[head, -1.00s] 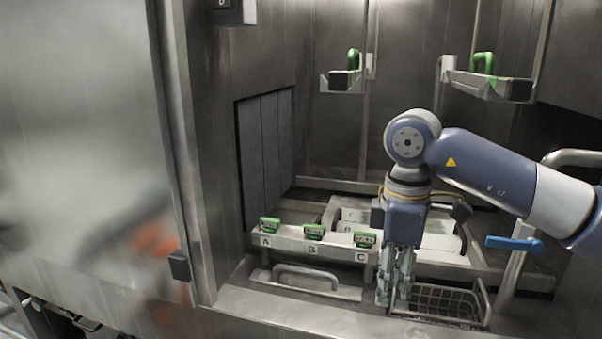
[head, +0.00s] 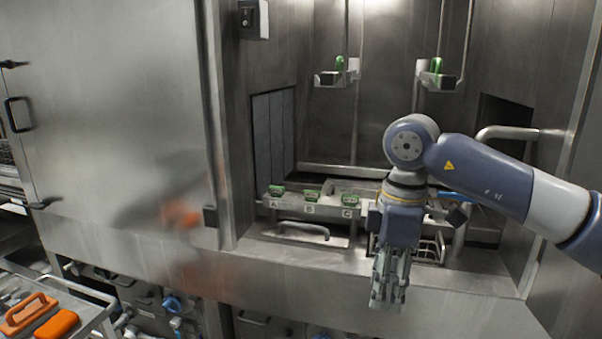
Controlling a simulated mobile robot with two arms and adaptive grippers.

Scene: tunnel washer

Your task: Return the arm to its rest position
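My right gripper (head: 386,300) hangs pointing down in front of the washer's front ledge (head: 330,262), outside the opening. Its fingers look close together and nothing shows between them, but I cannot tell for sure whether they are open or shut. My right arm comes in from the right edge and bends down at the elbow joint. My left gripper is not in view.
A wire basket (head: 430,248) is partly behind my gripper. A cart with orange items (head: 57,325) stands lower left. A bent rail (head: 510,132) is at right.

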